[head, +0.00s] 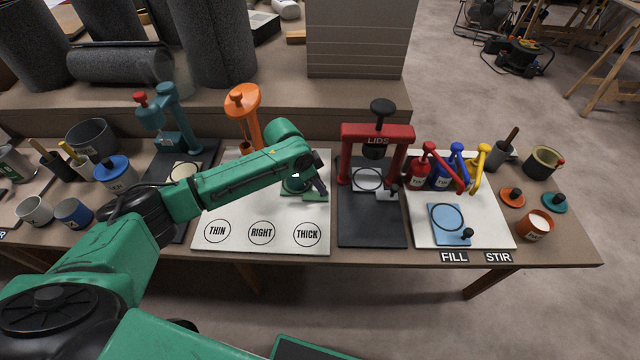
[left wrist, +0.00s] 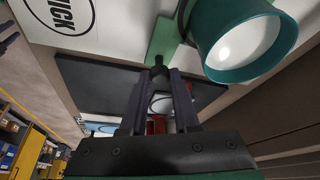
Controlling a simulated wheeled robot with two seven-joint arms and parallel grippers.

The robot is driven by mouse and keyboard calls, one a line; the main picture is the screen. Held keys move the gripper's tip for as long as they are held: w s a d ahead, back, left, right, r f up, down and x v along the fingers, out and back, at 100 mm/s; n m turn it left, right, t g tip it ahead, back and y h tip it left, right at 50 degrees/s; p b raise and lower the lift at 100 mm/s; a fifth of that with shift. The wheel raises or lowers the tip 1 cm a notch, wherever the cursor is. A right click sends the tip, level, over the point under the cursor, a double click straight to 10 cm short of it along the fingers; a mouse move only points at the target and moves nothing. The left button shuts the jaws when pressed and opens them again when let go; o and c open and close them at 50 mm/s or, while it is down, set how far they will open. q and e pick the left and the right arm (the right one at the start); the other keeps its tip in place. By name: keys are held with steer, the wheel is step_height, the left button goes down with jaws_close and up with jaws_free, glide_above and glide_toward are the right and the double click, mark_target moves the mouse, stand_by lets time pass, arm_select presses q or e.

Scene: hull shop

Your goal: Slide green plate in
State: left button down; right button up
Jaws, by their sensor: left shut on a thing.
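The green plate (head: 316,198) lies on the white board (head: 262,213), above the THIN, RIGHT and THICK circles. My left gripper (head: 319,187) is over its right end. In the left wrist view the green plate (left wrist: 162,40) has a dark knob (left wrist: 159,67), and my left gripper (left wrist: 160,76) is shut on this knob. A teal cup (left wrist: 240,42) with pale contents stands at the plate, beside the fingers. In the head view the teal cup (head: 296,186) is partly hidden by my wrist. My right gripper is not in view.
An orange stand (head: 243,105) rises behind the white board. A red LIDS press (head: 376,133) on a black base (head: 371,229) stands to the right. Further right, a blue plate (head: 443,211) lies before red, blue and yellow levers. The board's front has free room.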

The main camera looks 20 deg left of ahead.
mark_target(282, 192)
arm_select(q)
steer(key=shift+a+r, duration=0.1)
stand_by(0.4)
steer(key=shift+s+a+r+p, duration=0.1)
steer(key=shift+a+p, duration=0.2)
steer(key=shift+p, duration=0.1)
steer(key=a+p, duration=0.1)
steer(key=a, duration=0.1)
steer(key=s+a+p, duration=0.1)
steer(key=a, duration=0.1)
steer(key=shift+r+p, duration=0.15)
steer(key=shift+p, duration=0.15)
steer(key=a, duration=0.2)
steer(key=s+a+p, duration=0.1)
steer(key=a, duration=0.2)
steer(key=s+a+p, duration=0.1)
steer(key=a, duration=0.1)
steer(key=shift+a+f, duration=0.2)
steer(key=shift+f, duration=0.05)
steer(key=shift+a, duration=0.2)
steer(key=c, duration=0.7)
jaws_free()
steer(key=shift+a, duration=0.1)
steer(key=shift+o, duration=0.2)
